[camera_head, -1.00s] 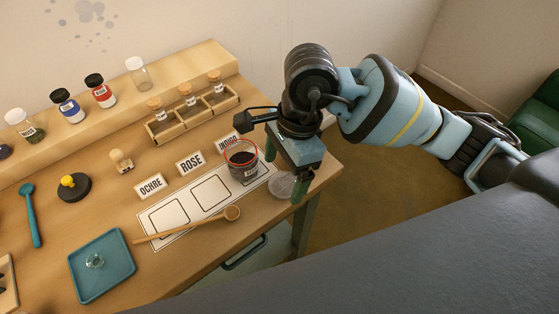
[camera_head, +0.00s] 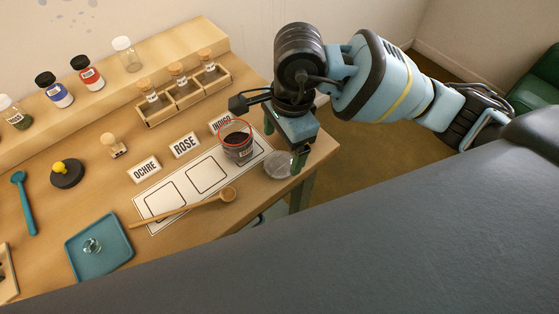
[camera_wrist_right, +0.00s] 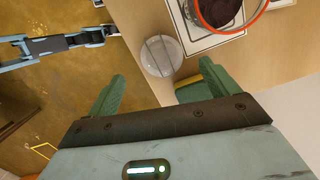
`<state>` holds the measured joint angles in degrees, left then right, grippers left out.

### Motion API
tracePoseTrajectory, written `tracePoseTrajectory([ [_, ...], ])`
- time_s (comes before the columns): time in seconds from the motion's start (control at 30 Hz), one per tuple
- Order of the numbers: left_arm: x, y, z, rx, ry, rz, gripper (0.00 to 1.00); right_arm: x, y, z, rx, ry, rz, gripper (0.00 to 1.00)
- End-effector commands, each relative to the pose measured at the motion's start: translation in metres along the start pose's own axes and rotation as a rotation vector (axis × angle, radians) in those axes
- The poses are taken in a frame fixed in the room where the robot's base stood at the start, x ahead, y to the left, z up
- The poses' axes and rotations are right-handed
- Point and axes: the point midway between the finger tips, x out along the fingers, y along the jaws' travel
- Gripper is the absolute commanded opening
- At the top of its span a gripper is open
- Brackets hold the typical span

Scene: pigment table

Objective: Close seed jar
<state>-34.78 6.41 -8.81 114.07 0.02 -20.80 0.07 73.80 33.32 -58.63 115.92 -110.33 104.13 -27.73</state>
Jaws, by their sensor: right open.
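The seed jar (camera_head: 237,143) is a clear glass jar with a red ring at its rim and dark contents, standing open at the right end of the white card. It shows partly at the top of the right wrist view (camera_wrist_right: 222,10). A clear round lid (camera_head: 279,164) lies flat on the table just right of the jar; the right wrist view also shows it (camera_wrist_right: 161,56). My right gripper (camera_head: 284,143) is open and empty, its fingers near the lid. In the right wrist view the lid appears just beyond the gap between the fingertips (camera_wrist_right: 162,74). My left gripper is not seen.
A wooden spoon (camera_head: 185,208) lies across the white card (camera_head: 176,205). The INDIGO sign (camera_head: 221,122) stands behind the jar. A rack (camera_head: 185,100) with corked vials is further back. The table's right edge is close to the lid. A blue tray (camera_head: 99,244) is at front left.

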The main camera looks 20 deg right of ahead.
Motion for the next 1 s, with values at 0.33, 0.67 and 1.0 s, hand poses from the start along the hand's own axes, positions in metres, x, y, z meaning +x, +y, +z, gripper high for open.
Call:
tracePoseTrajectory([
  [0.33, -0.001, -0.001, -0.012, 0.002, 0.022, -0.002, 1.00, 0.020, 0.000, -0.001, 0.001, 0.000, 0.003, 0.87],
  [0.67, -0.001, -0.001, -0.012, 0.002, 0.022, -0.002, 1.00, 0.052, -0.002, -0.003, 0.002, 0.000, -0.002, 0.87],
  [1.0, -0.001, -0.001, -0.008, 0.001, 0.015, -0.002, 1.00, 0.051, -0.002, -0.002, 0.002, 0.000, -0.002, 0.84],
])
